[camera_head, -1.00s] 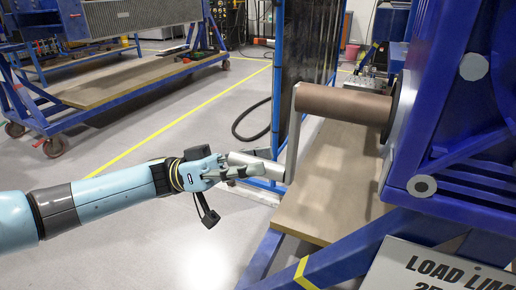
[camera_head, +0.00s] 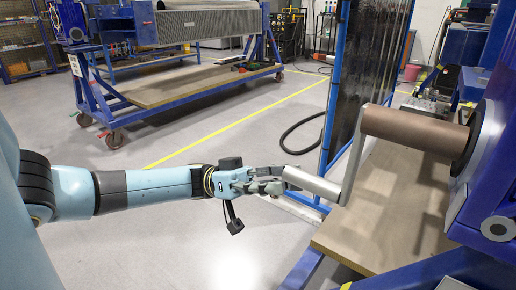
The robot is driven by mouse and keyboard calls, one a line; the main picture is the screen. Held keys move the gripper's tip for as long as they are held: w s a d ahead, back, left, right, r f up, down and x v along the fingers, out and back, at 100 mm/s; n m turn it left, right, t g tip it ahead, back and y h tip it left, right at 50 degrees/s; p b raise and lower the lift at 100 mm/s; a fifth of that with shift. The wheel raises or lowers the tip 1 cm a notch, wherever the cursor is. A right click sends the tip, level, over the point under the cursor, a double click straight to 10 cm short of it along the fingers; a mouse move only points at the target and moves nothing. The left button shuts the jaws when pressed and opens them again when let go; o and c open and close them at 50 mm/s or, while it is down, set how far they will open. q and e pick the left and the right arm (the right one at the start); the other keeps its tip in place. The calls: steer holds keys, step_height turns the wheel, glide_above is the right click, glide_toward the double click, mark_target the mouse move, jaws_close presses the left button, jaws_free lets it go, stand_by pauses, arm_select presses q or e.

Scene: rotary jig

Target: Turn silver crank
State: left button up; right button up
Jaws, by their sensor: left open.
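The silver crank has a flat upright arm (camera_head: 355,150) fixed to the end of a brown cylindrical shaft (camera_head: 415,130). Its silver handle (camera_head: 312,184) points left from the lower end of that arm. The shaft runs right into the blue jig (camera_head: 495,165). My left gripper (camera_head: 280,181) is at the free left end of the handle. Its fingers are open, around or just beside the handle tip; I cannot tell whether they touch it. My right gripper is not in view.
A wooden board (camera_head: 395,215) lies under the shaft on the blue frame. A blue post (camera_head: 335,90) with a dark panel (camera_head: 368,70) stands behind the crank. A blue wheeled cart (camera_head: 190,85) stands at the back left. The grey floor (camera_head: 170,250) near my arm is clear.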

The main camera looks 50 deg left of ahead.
arm_select(q)
steer(key=v, duration=0.6)
steer(key=shift+s+a, duration=0.15)
steer(key=shift+a, duration=0.2)
steer(key=shift+f, duration=0.1)
steer(key=s+d+f+n+t+y+p, duration=0.1)
steer(key=s+f+n+t+y+p, duration=0.15)
steer(key=f+n+y, duration=0.5)
steer(key=s+d+f+n+t+y+p, duration=0.15)
steer(key=s+f+y, duration=0.3)
steer(key=f, duration=0.65)
steer(key=s+d+f+n+t+y+p, duration=0.1)
steer(key=s+f+n+y+p, duration=0.15)
steer(key=f+n+y, duration=0.4)
steer(key=s+f+m+g+y, duration=0.1)
steer(key=s+f+g, duration=0.3)
steer(key=s, duration=0.4)
steer(key=s+d+f+m+g+y, duration=0.1)
steer(key=s+f+m+g, duration=0.1)
steer(key=s+f+g, duration=0.2)
steer(key=s+f+m+g+y, duration=0.1)
steer(key=s+f+g, duration=0.3)
steer(key=s, duration=0.9)
step_height(320, 180, down, 3)
steer(key=shift+d+f+m, duration=0.1)
steer(key=shift+d+m, duration=0.3)
steer(key=shift+m, duration=0.35)
